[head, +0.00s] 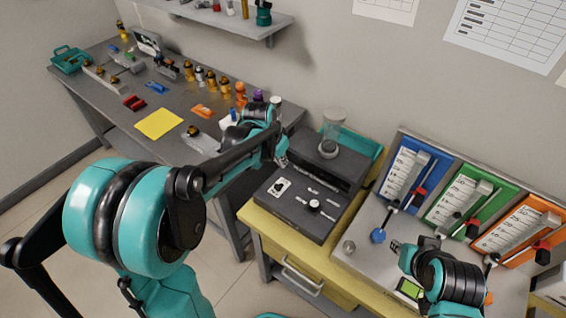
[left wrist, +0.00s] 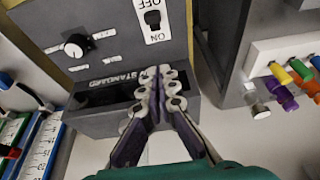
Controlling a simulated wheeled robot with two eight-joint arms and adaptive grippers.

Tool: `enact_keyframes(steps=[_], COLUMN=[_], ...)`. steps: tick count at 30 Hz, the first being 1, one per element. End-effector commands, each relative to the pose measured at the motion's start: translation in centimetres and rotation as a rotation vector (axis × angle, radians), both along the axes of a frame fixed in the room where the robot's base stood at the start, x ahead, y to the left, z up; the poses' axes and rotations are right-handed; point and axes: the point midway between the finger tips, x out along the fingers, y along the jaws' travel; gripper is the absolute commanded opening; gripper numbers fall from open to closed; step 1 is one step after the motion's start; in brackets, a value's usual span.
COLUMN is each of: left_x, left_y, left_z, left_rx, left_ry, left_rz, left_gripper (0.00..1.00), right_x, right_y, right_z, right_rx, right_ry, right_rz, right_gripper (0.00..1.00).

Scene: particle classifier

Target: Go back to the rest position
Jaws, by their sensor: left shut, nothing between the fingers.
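My left gripper (head: 281,159) is shut and empty. It hangs at the end of my left arm, near the left edge of the dark grey machine (head: 287,221) in the head view. In the left wrist view its fingertips (left wrist: 158,74) are together in front of the machine's STANDARD panel (left wrist: 112,119); whether they touch it cannot be told. The machine has an ON/OFF switch (left wrist: 152,20) and a round knob (left wrist: 74,50). My right gripper (head: 399,247) shows at the lower right, near a blue round piece; its fingers are too small to read.
A grey workbench (head: 105,103) with many small items and a yellow sheet (head: 158,123) stands at the left. Blue, green (head: 455,206) and orange panels stand at the right. A clear cylinder (head: 331,130) rises behind the machine. Floor is free at the lower left.

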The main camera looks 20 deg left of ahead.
Motion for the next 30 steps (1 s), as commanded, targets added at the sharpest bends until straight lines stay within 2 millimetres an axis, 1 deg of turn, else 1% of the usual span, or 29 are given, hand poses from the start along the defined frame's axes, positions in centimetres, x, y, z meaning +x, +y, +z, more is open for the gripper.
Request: enact_keyframes(steps=[16, 19, 20, 23, 26, 27, 29, 30], left_x=[-0.1, -0.6, -1.0, -3.1, -6.2, -7.6, -9.7, -11.0], left_y=[0.0, 0.0, -0.1, -0.3, -0.6, -0.7, -0.8, -0.9], left_z=[0.1, 0.6, 0.9, 2.5, 4.3, 4.9, 5.6, 6.0], left_rx=[0.0, 0.0, 0.001, 0.003, 0.002, 0.002, -0.001, -0.003], left_ry=[0.0, -0.006, -0.01, -0.032, -0.068, -0.084, -0.109, -0.126], left_rz=[0.0, 0.008, 0.014, 0.047, 0.097, 0.119, 0.151, 0.174], left_gripper=[0.0, 0.0, 0.0, 0.0, 0.0, 0.0, 0.0, 0.0], right_x=[0.0, 0.0, 0.0, 0.0, 0.0, 0.0, 0.0, 0.0], right_y=[0.0, 0.0, 0.0, 0.0, 0.0, 0.0, 0.0, 0.0], right_z=[0.0, 0.0, 0.0, 0.0, 0.0, 0.0, 0.0, 0.0], right_rx=[0.0, 0.0, 0.0, 0.0, 0.0, 0.0, 0.0, 0.0], right_ry=[0.0, 0.0, 0.0, 0.0, 0.0, 0.0, 0.0, 0.0], right_rz=[0.0, 0.0, 0.0, 0.0, 0.0, 0.0, 0.0, 0.0], right_gripper=[0.29, 0.29, 0.29, 0.29, 0.29, 0.29, 0.29, 0.29])
